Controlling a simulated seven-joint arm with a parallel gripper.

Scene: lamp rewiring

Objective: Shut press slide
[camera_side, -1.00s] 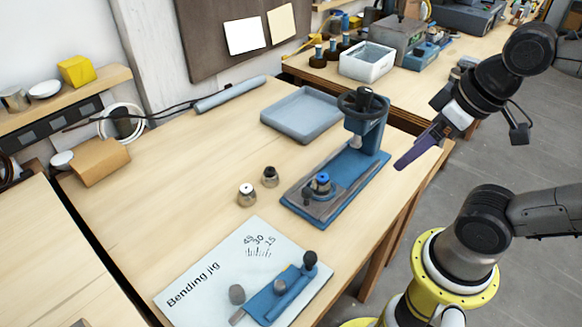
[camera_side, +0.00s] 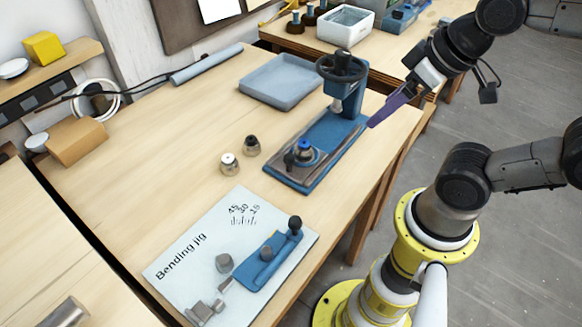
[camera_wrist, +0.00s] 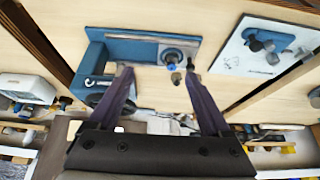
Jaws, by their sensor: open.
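The press has a blue base (camera_side: 338,130), with an upright and a dark handwheel (camera_side: 342,66) at its far end. In the wrist view the press base (camera_wrist: 120,46) is at the top, the slide's fitting (camera_wrist: 171,55) right of centre. My gripper (camera_wrist: 160,75) is open and empty, its two purple fingers apart. In the side view, its fingers (camera_side: 390,105) hang just right of the upright; contact cannot be told.
Two small metal fittings (camera_side: 229,164) stand left of the press. A blue-grey tray (camera_side: 287,82) lies behind it. The bending jig's white board (camera_side: 190,255) is nearer the front, with a blue tool (camera_side: 268,262). Bare tabletop lies to the left.

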